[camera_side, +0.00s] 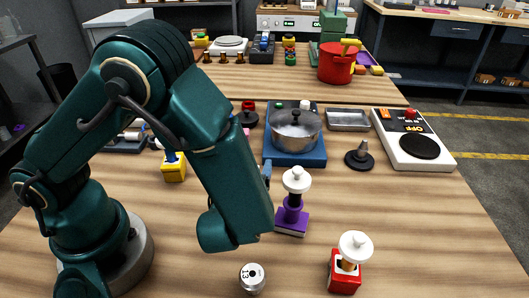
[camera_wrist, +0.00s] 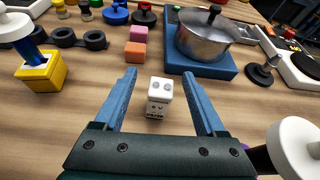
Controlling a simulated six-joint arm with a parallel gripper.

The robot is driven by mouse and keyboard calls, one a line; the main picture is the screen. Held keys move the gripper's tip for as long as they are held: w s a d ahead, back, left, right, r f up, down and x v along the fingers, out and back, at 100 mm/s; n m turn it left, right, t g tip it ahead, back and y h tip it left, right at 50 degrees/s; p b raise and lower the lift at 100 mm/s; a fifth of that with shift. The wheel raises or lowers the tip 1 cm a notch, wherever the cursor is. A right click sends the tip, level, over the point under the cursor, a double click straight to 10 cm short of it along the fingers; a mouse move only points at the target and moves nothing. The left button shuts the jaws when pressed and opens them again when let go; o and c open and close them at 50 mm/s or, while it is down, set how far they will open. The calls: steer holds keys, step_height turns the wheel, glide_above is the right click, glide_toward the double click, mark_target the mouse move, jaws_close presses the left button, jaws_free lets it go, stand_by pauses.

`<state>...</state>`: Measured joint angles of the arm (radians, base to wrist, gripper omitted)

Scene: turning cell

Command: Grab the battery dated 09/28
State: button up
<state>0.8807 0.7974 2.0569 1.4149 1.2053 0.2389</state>
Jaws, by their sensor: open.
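In the wrist view a small white block (camera_wrist: 159,95) with two round grey studs on top stands on the wooden table. My gripper (camera_wrist: 159,76) is open, with one blue finger on each side of the block and a gap to both. The jaws are empty. In the side view only a bit of a blue finger shows past my arm, and my arm hides the white block.
A blue stove (camera_side: 296,153) with a steel pot (camera_side: 296,130) stands beyond my gripper. Purple (camera_side: 291,220) and red (camera_side: 344,271) stamp-like pieces stand to the right, a yellow one (camera_wrist: 42,71) to the left. Orange (camera_wrist: 135,52) and pink (camera_wrist: 138,33) blocks lie beyond.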

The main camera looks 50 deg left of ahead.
steer(key=shift+s+d+f+m, duration=0.2)
steer(key=shift+d+f+m, duration=0.1)
steer(key=shift+f, duration=0.1)
steer(key=shift+s+d+f+m, duration=0.15)
steer(key=shift+s+f+m, duration=0.05)
steer(key=shift+f+m, duration=0.15)
steer(key=shift+x, duration=2.45)
steer(key=shift+d, duration=0.1)
jaws_close()
